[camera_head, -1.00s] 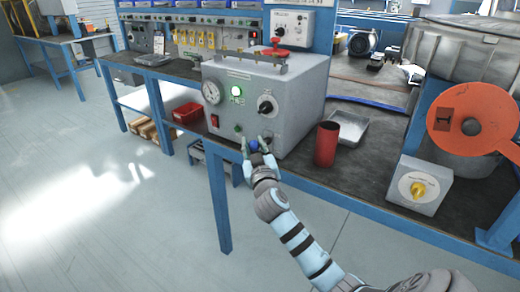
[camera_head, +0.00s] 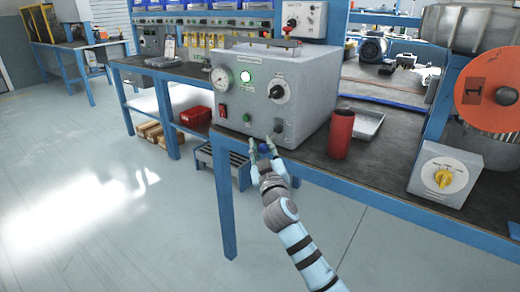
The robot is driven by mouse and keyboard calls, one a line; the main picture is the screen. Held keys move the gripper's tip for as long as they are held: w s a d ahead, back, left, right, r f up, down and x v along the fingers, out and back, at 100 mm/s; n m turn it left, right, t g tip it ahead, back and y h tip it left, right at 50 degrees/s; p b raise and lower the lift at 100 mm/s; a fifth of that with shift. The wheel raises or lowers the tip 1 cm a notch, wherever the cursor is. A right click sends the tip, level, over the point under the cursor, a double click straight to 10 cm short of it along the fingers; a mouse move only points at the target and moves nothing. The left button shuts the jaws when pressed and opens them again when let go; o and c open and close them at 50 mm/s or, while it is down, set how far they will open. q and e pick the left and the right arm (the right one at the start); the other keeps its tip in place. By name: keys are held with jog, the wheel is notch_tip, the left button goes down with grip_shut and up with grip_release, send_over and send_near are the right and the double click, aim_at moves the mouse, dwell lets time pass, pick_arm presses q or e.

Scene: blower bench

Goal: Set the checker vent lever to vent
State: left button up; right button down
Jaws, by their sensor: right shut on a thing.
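My right gripper (camera_head: 262,145) is at the lower front of the box, with one finger on each side of a small blue piece (camera_head: 263,148). It is shut on this piece, which looks like the handle of the vent lever. The fingers partly hide it, and the lever's exact setting cannot be read. A small dark fitting (camera_head: 278,127) shows on the panel just above right. My left gripper is out of view.
A red cylinder (camera_head: 341,134) and a metal tray (camera_head: 368,124) stand right of the checker. A grey box with a yellow knob (camera_head: 443,178) is near the bench's right front. A red bin (camera_head: 195,115) sits at the left. Open floor lies in front.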

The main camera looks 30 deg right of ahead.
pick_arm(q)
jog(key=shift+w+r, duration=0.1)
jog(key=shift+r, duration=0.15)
pick_arm(e)
jog(key=shift+d+f+g, duration=0.15)
jog(key=shift+f+g, duration=0.15)
jog(key=shift+f, duration=0.5)
jog(key=c, duration=1.3)
grip_release()
jog(key=shift+r, duration=0.1)
jog(key=shift+s, duration=0.1)
jog(key=shift+s+a, duration=0.2)
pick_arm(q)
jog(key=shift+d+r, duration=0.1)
pick_arm(e)
jog(key=v, duration=1.1)
jog(key=shift+s+a+r, duration=0.15)
jog(key=shift+s+r, duration=0.05)
jog(key=shift+r, duration=0.05)
